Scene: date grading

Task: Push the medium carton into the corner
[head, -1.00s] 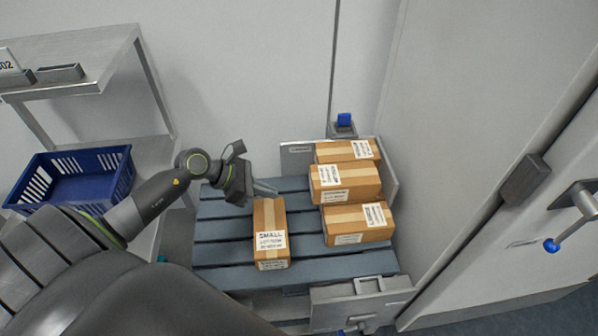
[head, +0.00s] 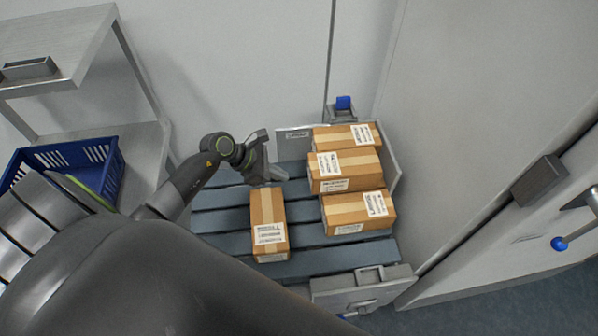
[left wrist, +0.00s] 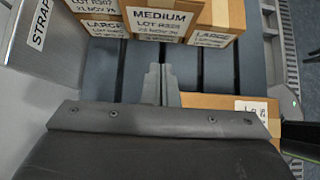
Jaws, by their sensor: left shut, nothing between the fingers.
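The medium carton (head: 345,168) is a brown taped box, the middle one of the group at the pallet's back right. Its MEDIUM label faces me in the left wrist view (left wrist: 165,18). It appears to sit higher than the large cartons on either side, a back one (head: 340,137) and a front one (head: 350,215). The corner lies behind and right of them, between the back board (head: 294,134) and the right board (head: 393,168). My left gripper (head: 279,174) is shut and empty, left of the medium carton with a gap between. My right gripper is not in view.
A latch board (head: 360,285) edges the pallet's front right. A blue crate (head: 105,160) and metal shelf stand left. Walls close the back and right.

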